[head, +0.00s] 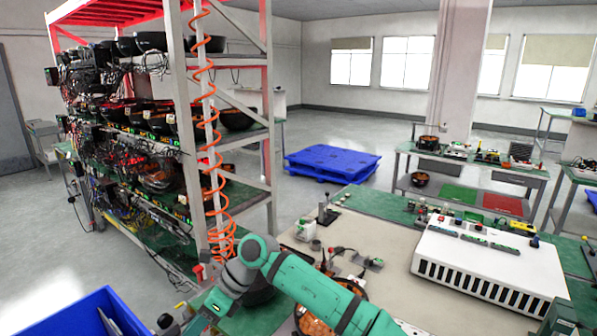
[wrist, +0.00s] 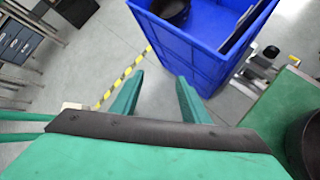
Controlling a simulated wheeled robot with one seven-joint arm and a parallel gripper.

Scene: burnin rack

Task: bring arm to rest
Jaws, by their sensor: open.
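My gripper (wrist: 158,92) shows in the wrist view with its two green fingers apart and nothing between them. Past the fingertips are the grey floor and the side of a blue bin (wrist: 196,55). In the head view my green and grey arm reaches in from the bottom edge, bends at a raised joint and slopes down to the left. It passes over the near end of the workbench (head: 385,250). My fingers cannot be made out clearly in the head view.
The blue bin also shows in the head view (head: 85,315) at bottom left; a dark round object (wrist: 173,12) is inside it. A tall rack (head: 185,150) with wired units and an orange coiled hose (head: 207,150) stands close behind my arm. A white slotted box (head: 488,265) sits on the bench.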

